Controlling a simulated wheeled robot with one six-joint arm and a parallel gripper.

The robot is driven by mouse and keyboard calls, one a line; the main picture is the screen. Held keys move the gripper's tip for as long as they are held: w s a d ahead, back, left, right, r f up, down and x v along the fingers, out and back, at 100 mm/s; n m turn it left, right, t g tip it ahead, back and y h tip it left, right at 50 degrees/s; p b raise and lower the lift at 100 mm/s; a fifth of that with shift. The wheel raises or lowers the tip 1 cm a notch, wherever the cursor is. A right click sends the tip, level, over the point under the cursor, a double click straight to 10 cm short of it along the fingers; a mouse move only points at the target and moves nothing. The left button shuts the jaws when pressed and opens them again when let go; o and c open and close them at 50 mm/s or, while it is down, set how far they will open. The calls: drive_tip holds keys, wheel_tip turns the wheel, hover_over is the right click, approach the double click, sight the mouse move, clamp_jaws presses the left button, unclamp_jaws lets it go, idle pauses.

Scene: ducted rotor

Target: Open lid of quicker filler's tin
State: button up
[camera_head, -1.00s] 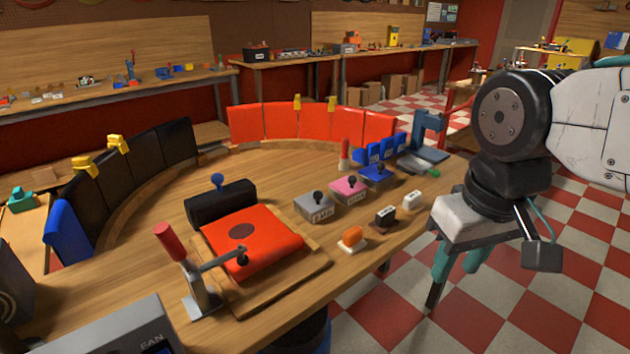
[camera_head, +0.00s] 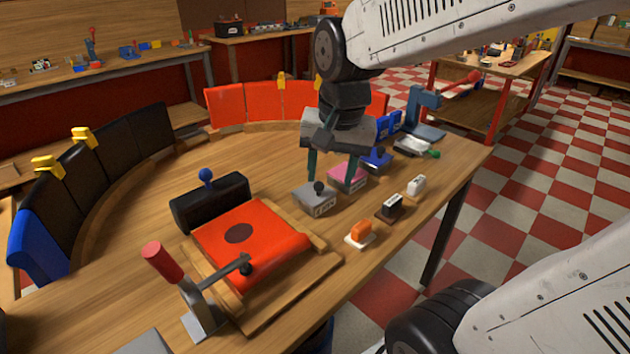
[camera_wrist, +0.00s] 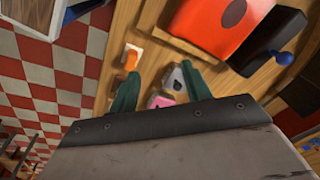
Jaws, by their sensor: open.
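Three small tins with knobbed lids stand in a row on the bench: a grey tin (camera_head: 312,203), a pink tin (camera_head: 337,173) and a blue tin (camera_head: 377,163). All lids look closed. The labels are too small to read, so I cannot tell which holds the quicker filler. My gripper (camera_head: 331,182) points down, open and empty, above the grey and pink tins. One finger covers part of the pink tin. In the wrist view, the grey tin (camera_wrist: 174,77) shows between the green fingers, and the pink tin (camera_wrist: 160,101) is partly hidden below it.
An orange-topped block (camera_head: 361,232), a black block (camera_head: 391,207) and a white block (camera_head: 416,185) stand along the front edge. A red pad (camera_head: 265,255) with a toggle clamp (camera_head: 195,300) lies at left. A blue stand (camera_head: 423,110) is behind at right.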

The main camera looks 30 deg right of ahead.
sight(320, 183)
drive_tip(key=w+d+f+m, duration=0.4)
drive_tip(key=w+m, duration=0.1)
drive_tip(key=w, duration=0.2)
drive_tip(key=w+d+f+m, duration=0.4)
drive_tip(key=w+m, duration=0.1)
drive_tip(key=w, duration=0.2)
drive_tip(key=shift+t, duration=0.3)
drive_tip(key=f, duration=0.3)
drive_tip(key=w+f, duration=0.1)
drive_tip(key=f, duration=0.3)
drive_tip(key=shift+w+f, duration=0.15)
drive_tip(key=shift+w, duration=0.05)
clamp_jaws()
